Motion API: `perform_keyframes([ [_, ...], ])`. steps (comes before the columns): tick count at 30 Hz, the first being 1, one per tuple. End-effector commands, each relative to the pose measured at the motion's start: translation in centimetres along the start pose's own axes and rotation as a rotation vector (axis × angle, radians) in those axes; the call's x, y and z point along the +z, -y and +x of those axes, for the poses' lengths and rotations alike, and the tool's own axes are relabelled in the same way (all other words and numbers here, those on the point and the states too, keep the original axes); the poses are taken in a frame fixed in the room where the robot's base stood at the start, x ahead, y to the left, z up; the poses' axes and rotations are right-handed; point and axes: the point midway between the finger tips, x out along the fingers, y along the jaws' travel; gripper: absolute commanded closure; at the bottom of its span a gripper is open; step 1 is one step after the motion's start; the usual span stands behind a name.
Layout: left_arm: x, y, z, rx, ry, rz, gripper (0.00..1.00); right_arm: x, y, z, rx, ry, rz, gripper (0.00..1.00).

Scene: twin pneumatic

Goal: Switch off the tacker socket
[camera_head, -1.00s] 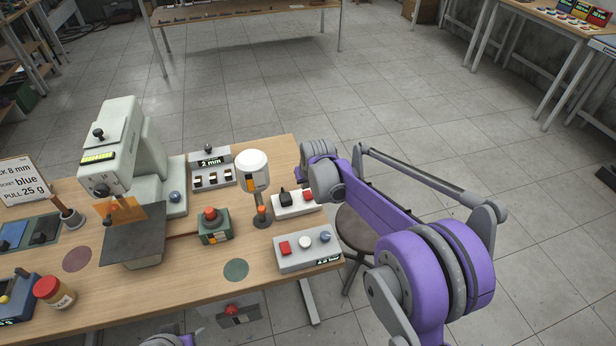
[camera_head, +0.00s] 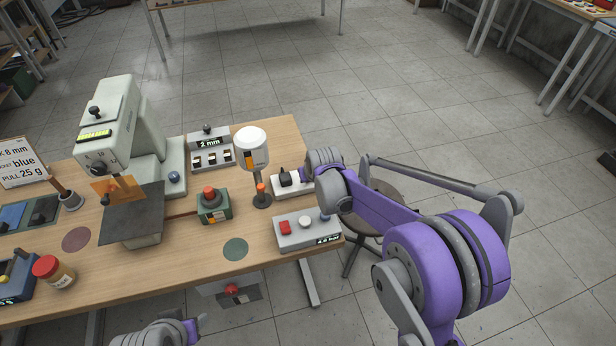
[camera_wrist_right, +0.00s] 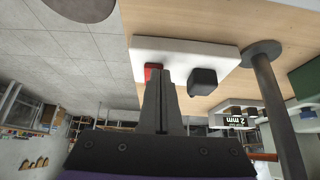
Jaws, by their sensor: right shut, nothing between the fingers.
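The socket is a white block (camera_head: 286,190) on the right end of the wooden table, with a black plug (camera_head: 285,179) standing in it. In the right wrist view the white block (camera_wrist_right: 190,54), the black plug (camera_wrist_right: 203,79) and a red switch (camera_wrist_right: 152,71) show. My right gripper (camera_wrist_right: 163,72) is shut and empty. Its tips overlap the red switch's edge in that view; I cannot tell whether they touch. In the head view my right wrist hides the red switch. Of my left arm only a part shows at the bottom edge, without clear fingers.
A lamp-like stand with a white top (camera_head: 252,148) is just left of the socket. A grey box with red and white buttons (camera_head: 305,229) lies in front of it.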

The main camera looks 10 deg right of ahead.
Motion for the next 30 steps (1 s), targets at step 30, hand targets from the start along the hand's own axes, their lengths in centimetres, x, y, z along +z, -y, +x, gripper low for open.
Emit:
perform_keyframes([
  [30,-1.1,0.0,-1.3,0.0,-0.007,0.0,0.5,-2.6,0.0,-1.1,0.0,0.0,0.0,1.0],
])
